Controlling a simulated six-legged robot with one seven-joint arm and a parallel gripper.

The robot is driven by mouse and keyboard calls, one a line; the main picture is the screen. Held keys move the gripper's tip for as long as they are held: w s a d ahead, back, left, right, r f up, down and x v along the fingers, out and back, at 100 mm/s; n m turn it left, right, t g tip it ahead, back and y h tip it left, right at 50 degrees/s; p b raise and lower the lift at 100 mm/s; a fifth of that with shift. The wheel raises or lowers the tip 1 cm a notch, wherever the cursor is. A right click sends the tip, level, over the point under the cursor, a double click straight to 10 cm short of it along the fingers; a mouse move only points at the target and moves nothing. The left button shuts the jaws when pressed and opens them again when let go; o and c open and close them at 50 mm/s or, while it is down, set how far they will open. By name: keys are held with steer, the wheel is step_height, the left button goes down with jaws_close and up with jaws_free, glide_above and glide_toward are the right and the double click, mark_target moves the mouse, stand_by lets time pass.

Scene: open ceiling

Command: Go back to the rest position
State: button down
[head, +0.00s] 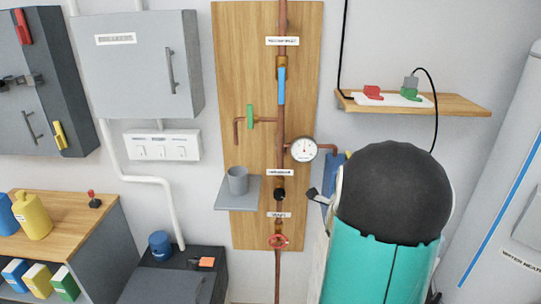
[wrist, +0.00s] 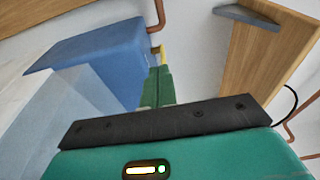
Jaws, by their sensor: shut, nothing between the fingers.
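My arm, teal with a black rounded cap, stands in the right foreground of the head view and hides part of the wall behind it. My gripper (wrist: 158,70) shows in the wrist view as two dark green fingers pressed together beyond a black bar. Nothing is between them. The fingertips point toward a yellow piece (wrist: 162,52) under a copper pipe, beside a blue box-like thing (wrist: 95,50). I cannot tell whether they touch. In the head view the gripper is hidden behind my arm.
A wooden shelf (head: 465,104) with plugs is above my arm. A workbench (head: 75,211) stands left.

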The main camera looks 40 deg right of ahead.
steer(key=shift+s, duration=0.1)
steer(key=w+a+r+n+y, duration=0.1)
steer(key=w+a+n+y, duration=0.15)
steer(key=a+n, duration=0.45)
steer(key=w+a+r+n+y, duration=0.2)
steer(key=a+y, duration=0.1)
steer(key=a, duration=0.7)
steer(key=w+a+r+n+y, duration=0.1)
steer(key=w+a+n+y, duration=0.15)
steer(key=a+n, duration=0.45)
steer(key=s+a+n+g+y, duration=0.3)
steer(key=s+a+n, duration=0.3)
steer(key=a, duration=0.5)
steer(key=s+a+n+g+y, duration=0.2)
steer(key=s+a+n, duration=0.4)
steer(key=s+a, duration=0.5)
steer(key=shift+s+a+f+g+y, duration=0.2)
steer(key=shift+a+f+g+y, duration=0.25)
steer(key=shift+a, duration=0.25)
steer(key=shift+d, duration=0.1)
